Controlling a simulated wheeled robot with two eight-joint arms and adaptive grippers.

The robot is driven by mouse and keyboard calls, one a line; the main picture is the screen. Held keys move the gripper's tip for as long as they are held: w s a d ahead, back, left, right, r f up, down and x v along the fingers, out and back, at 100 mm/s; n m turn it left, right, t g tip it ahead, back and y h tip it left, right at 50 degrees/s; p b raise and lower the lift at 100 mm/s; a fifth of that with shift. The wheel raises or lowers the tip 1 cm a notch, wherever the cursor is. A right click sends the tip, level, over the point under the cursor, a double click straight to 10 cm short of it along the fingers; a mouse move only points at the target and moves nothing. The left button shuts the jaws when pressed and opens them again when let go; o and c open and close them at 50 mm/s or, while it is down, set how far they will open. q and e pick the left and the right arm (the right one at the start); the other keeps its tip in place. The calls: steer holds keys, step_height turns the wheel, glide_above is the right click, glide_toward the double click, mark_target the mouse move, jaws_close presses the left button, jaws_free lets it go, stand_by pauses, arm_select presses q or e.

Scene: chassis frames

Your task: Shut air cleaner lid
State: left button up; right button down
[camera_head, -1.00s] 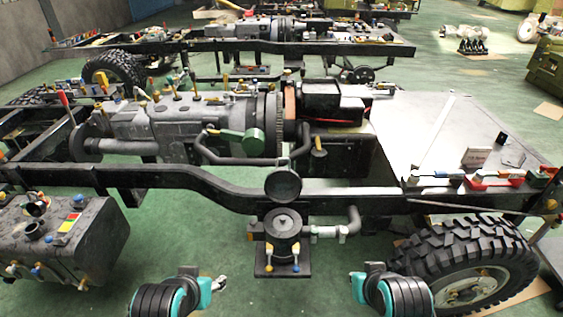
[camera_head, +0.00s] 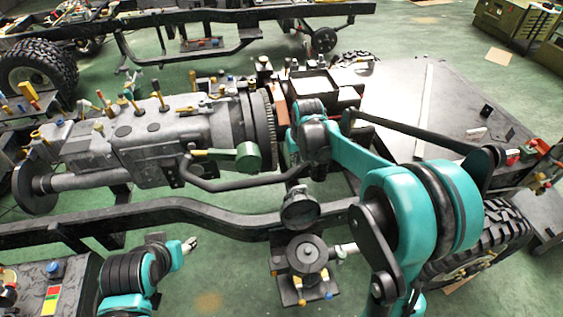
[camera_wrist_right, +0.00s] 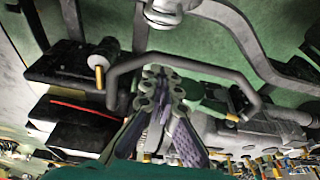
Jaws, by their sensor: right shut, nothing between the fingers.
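The air cleaner body (camera_head: 307,254) is a dark grey round canister on a bracket at the near side of the chassis frame. Its round lid (camera_head: 300,210) stands raised at the far side of the body, leaving the top exposed. My right arm reaches in from the right, and my right gripper (camera_head: 295,170) is small and dark beyond the lid, apart from it, near a bent pipe. In the right wrist view its fingers (camera_wrist_right: 158,75) are shut and empty. My left gripper (camera_head: 190,243) is low at the left, away from the air cleaner; its jaw state is unclear.
The black frame rail (camera_head: 150,213) runs behind the air cleaner. The bent dark pipe (camera_head: 235,185) and the grey engine (camera_head: 170,130) lie beyond it. A tyre (camera_head: 507,228) stands at the right. Green floor shows between the left arm and the air cleaner.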

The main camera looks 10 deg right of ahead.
steer(key=b+x, duration=0.3)
steer(key=x, duration=0.7)
steer(key=s+b, duration=0.1)
steer(key=s, duration=0.3)
steer(key=shift+d+r, duration=0.15)
steer(key=shift+w, duration=0.1)
